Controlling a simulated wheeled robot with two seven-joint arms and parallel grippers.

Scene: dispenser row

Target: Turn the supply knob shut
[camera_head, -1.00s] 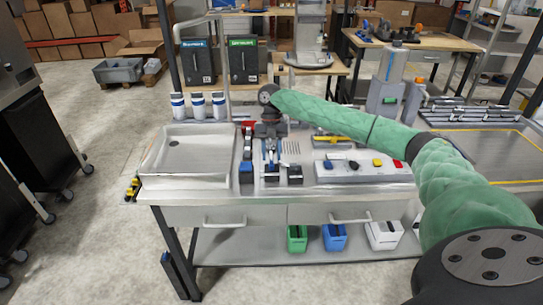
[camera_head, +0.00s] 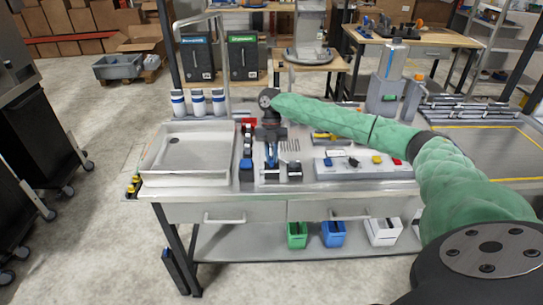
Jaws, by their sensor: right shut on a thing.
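My right gripper (camera_head: 270,146) points down over the left-middle part of the steel bench, with its green arm reaching in from the right. It is shut on a small part at a blue and dark fixture (camera_head: 271,163), which I take to be the supply knob. The gripper hides most of the knob, so its angle cannot be told. A dark strip (camera_head: 247,145) with a red block at its far end and a blue block (camera_head: 246,163) at its near end lies just left of the gripper. My left gripper is not in view.
A shallow tray (camera_head: 160,178) fills the bench's left side, with white and blue canisters (camera_head: 199,103) behind it. A grey panel (camera_head: 335,172) with coloured buttons is right of the gripper. Green and black dispensers (camera_head: 243,60) stand behind. Small bins (camera_head: 333,235) sit below.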

